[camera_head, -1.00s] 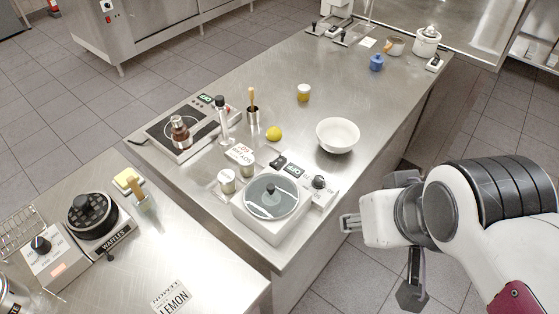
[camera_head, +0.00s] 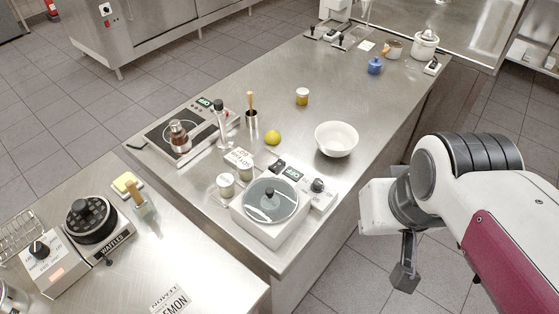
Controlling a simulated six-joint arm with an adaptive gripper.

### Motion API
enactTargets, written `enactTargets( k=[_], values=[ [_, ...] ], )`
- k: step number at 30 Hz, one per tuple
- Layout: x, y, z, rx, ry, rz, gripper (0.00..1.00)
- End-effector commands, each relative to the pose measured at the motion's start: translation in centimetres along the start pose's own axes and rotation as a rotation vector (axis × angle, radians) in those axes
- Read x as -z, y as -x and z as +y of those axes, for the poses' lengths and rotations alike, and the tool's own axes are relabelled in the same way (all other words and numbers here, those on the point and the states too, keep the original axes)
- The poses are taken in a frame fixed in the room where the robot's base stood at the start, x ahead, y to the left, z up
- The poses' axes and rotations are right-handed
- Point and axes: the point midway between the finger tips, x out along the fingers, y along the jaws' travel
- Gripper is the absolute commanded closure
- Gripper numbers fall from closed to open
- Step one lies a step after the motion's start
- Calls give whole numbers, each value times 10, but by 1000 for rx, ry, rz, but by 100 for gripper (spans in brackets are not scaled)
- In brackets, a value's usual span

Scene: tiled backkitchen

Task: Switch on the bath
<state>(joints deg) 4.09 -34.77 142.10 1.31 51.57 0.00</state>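The bath (camera_head: 245,212) is a silvery box with a round glass lid and dark knob, near the front right edge of the metal counter. Its control panel on the right has a dark rocker switch (camera_head: 279,165), a small display (camera_head: 293,174) that seems to read OFF, and a black dial (camera_head: 318,185). My gripper (camera_head: 404,275) is to the right of the bath, beyond the counter's edge and apart from it. One dark finger hangs down; the other is hidden, so its opening does not show. Nothing is seen in it.
A white bowl (camera_head: 336,139) stands behind the bath's panel. Two small jars (camera_head: 225,187), a label card and a lemon (camera_head: 273,138) are close by. A waffle maker (camera_head: 90,222) stands on the near left counter.

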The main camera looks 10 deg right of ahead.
Motion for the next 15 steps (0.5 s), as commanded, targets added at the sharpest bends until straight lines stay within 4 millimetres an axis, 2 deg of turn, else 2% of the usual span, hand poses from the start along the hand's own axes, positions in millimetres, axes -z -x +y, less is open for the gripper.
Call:
enactTargets(
  k=[15],
  values=[
    [23, -34, -14, 112, -80, -135, 100]
  ],
)
